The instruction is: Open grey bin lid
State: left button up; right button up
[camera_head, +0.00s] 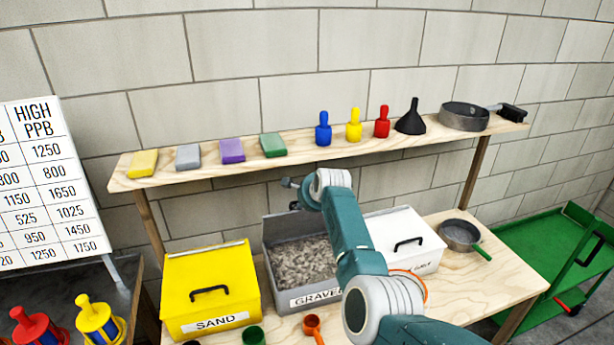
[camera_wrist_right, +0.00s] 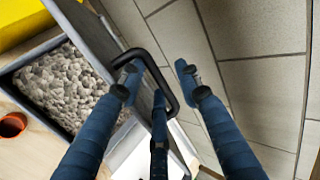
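The grey bin (camera_head: 283,298) labelled GRAVEL stands on the wooden table, its gravel exposed. Its grey lid (camera_head: 283,228) is raised at the back, partly hidden by my right arm; it also shows in the right wrist view (camera_wrist_right: 92,33). The lid's black handle (camera_wrist_right: 135,54) is on the far side of the lid, close to my fingers. My right gripper (camera_head: 290,194) is above the raised lid. In the right wrist view its fingers (camera_wrist_right: 160,80) are spread apart around and beside the handle; firm contact cannot be told. My left gripper is not in view.
A yellow SAND bin (camera_head: 232,271) stands left and a white lidded bin (camera_head: 425,254) right of the grey bin. A wooden shelf (camera_head: 303,160) with blocks, bottles, a funnel and a pan runs behind. Scoops (camera_head: 313,328) lie in front. A green cart (camera_head: 560,258) stands right.

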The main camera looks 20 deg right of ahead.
jog(key=shift+t, duration=0.3)
jog(key=r, duration=0.1)
jog(key=r+p, duration=0.1)
jog(key=r, duration=0.1)
jog(key=r+p, duration=0.1)
jog(key=r, duration=0.1)
jog(key=shift+w+d+r, duration=0.1)
jog(key=shift+w+d, duration=0.15)
jog(key=shift+w, duration=0.1)
jog(key=v, duration=0.2)
jog(key=p+v, duration=0.1)
jog(key=v, duration=0.1)
jog(key=shift+s+a+r, duration=0.15)
jog(key=shift+a+r, duration=0.05)
jog(key=shift+r, duration=0.1)
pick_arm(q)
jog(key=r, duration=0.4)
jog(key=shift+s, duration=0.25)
pick_arm(e)
jog(key=v, duration=1.2)
jog(key=shift+r, duration=0.25)
